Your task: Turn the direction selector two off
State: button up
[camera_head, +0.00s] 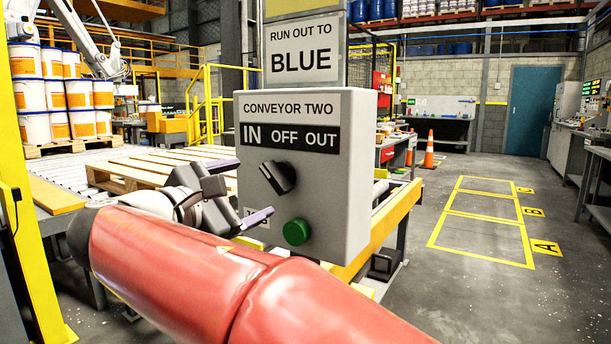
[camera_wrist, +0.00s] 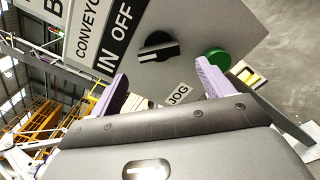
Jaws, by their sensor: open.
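The grey control box (camera_head: 345,190) is labelled CONVEYOR TWO, with a black IN OFF OUT strip (camera_head: 290,137). Its black selector knob (camera_head: 279,178) sits below the strip. The knob's bar slants from upper left to lower right, its upper end towards IN. The knob also shows in the wrist view (camera_wrist: 158,46), ahead of the fingers. My gripper (camera_head: 246,190) is open, its purple-padded fingers at the box's left, facing the knob. In the wrist view the gripper (camera_wrist: 163,70) has nothing between its fingers, and the knob looks apart from them.
A green button (camera_head: 296,233) is right below the knob, near the lower finger; a JOG label (camera_wrist: 178,95) is beside it. A RUN OUT TO BLUE sign (camera_head: 302,50) stands above the box. Pallets (camera_head: 150,170) and a yellow rail (camera_head: 385,225) lie behind. Open floor is at right.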

aim_at(269, 179)
jog(key=x, duration=0.7)
jog(key=shift+w+d+p, duration=0.15)
jog(key=shift+w+p, duration=0.05)
jog(key=shift+p, duration=0.15)
jog(key=c, duration=1)
jog(key=shift+b, duration=0.3)
jog(key=m+b, duration=0.3)
jog(key=shift+f+m, duration=0.1)
jog(key=shift+m, duration=0.2)
jog(key=shift+r+m+b, duration=0.2)
jog(key=shift+m+b, duration=1.55)
jog(key=shift+m, duration=0.85)
